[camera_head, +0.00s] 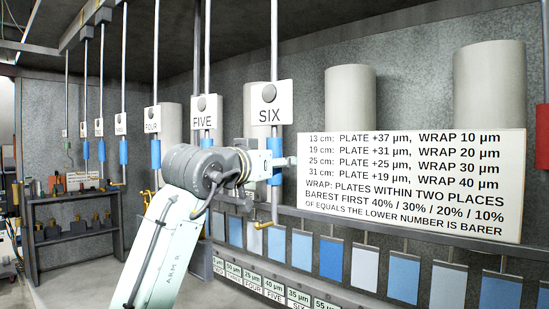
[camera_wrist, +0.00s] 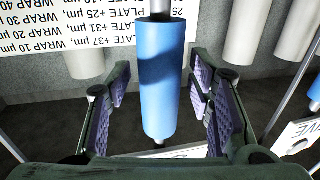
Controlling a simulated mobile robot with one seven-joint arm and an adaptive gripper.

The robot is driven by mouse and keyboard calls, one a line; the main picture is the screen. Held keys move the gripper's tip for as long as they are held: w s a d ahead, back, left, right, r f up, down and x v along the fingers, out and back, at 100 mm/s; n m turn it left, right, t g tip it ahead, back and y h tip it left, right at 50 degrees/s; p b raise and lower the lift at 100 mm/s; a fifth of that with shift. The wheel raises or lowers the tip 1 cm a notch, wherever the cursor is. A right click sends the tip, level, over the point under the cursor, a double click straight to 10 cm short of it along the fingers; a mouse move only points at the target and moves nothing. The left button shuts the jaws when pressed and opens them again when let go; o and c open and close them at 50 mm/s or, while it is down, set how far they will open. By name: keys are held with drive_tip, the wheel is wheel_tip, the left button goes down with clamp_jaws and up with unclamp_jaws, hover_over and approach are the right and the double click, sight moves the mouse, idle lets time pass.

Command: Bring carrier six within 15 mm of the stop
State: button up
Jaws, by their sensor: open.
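Carrier six is a hanging grey rod with a white SIX tag (camera_head: 271,102), a blue grip sleeve below the tag, and a hooked lower end (camera_head: 265,224). My gripper (camera_head: 284,162) is at the sleeve's height in the head view and partly covers it. In the wrist view, the blue sleeve (camera_wrist: 158,95) stands between the two purple-padded fingers of my gripper (camera_wrist: 160,85). The fingers are spread, with a gap on each side of the sleeve. I cannot make out the stop in either view.
Carrier five (camera_head: 202,112) hangs just left, with carrier four (camera_head: 152,120) and others farther left. An overhead rail (camera_head: 85,22) runs at upper left. A white notice board (camera_head: 410,185) is at right, above a row of blue and grey plates (camera_head: 332,258). Pale cylinders (camera_head: 350,95) line the back wall.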

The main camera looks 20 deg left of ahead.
drive_tip(key=shift+c, duration=0.5)
clamp_jaws()
idle(0.4)
